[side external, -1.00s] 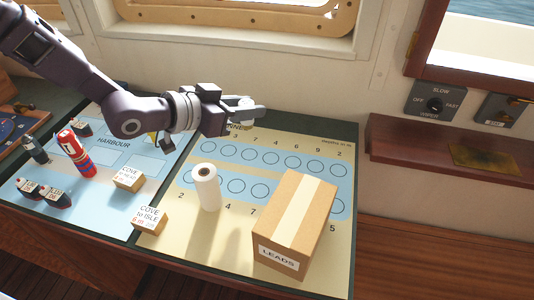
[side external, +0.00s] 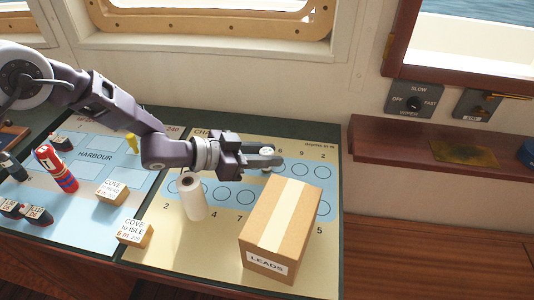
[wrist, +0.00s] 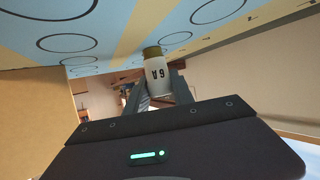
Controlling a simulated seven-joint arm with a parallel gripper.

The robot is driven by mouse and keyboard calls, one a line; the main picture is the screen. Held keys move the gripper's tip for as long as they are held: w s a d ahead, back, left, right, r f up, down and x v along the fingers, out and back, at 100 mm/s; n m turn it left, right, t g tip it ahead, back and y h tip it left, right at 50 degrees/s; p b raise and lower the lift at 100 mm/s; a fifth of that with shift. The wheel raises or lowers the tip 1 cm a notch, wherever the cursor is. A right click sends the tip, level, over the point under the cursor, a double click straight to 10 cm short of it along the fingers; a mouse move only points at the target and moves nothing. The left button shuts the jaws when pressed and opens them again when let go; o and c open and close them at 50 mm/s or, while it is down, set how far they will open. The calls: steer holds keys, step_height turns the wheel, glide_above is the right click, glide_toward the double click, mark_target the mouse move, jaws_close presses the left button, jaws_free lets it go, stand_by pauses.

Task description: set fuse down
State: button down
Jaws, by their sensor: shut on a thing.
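My gripper (side external: 264,159) is shut on a small white fuse (wrist: 157,72), which has a brass-coloured end cap and a "6 A" style mark. In the side view, only a pale part of the fuse (side external: 266,149) shows between the fingertips. My gripper is over the chart board (side external: 150,249), near its upper row of printed circles, behind the cardboard box. In the wrist view, the capped end points at the board (wrist: 118,30), close to its printed circles. I cannot tell whether it touches the board.
A cardboard box (side external: 262,237) labelled "LEADS" stands in front of my gripper. A white roll (side external: 193,200) stands to its left. Circles right of my gripper look clear.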

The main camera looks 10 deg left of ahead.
steer(key=c, duration=1.1)
jaws_free()
steer(key=shift+r, duration=0.15)
steer(key=v, duration=0.3)
steer(key=shift+a+r, duration=0.2)
step_height(320, 180, up, 7)
steer(key=shift+d+f, duration=0.15)
steer(key=shift+f, duration=0.1)
